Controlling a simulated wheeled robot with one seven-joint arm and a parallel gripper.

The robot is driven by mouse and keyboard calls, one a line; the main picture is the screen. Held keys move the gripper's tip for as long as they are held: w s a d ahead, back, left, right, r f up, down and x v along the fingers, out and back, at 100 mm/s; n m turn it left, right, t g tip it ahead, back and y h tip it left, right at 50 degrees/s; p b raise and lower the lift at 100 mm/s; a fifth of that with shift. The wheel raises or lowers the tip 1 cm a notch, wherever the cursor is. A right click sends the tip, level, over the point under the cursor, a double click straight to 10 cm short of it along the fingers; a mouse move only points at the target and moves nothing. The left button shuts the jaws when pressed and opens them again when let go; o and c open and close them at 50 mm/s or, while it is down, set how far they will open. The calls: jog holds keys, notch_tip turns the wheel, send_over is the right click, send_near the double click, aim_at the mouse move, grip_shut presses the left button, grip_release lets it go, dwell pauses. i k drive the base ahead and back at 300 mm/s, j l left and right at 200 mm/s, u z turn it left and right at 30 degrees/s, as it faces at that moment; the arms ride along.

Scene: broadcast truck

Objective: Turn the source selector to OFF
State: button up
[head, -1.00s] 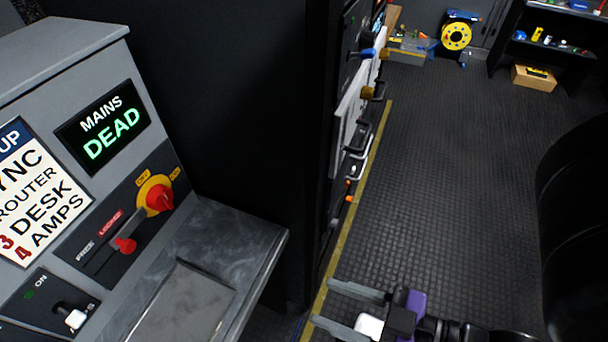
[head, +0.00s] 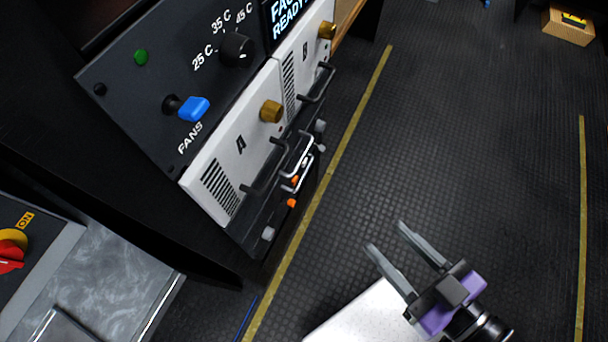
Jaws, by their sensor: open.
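No control in view carries a readable source selector label. A red rotary handle (head: 9,259) on a yellow disc is at the lower left, cut off by the picture edge, with a yellow ON label (head: 25,220) beside it. I cannot tell whether it is the source selector. A black knob (head: 236,50) marked 25 C, 35 C and 45 C is on the rack panel, above a blue FANS switch (head: 193,109). My gripper (head: 386,236) is open and empty over the floor, right of the rack and touching nothing.
White modules A (head: 240,145) and B (head: 305,45) have gold knobs and protruding handles (head: 265,175). A grey metal ledge (head: 95,275) juts out at lower left. A yellow floor line (head: 330,185) runs along the rack. The floor to the right is clear; a cardboard box (head: 568,25) is far back.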

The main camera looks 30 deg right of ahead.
aim_at(269, 233)
jog(key=k+j+z, duration=0.15)
jog(key=j, duration=0.25)
jog(key=k+j+z, duration=0.35)
jog(key=k+j, duration=0.2)
jog(key=j, duration=0.2)
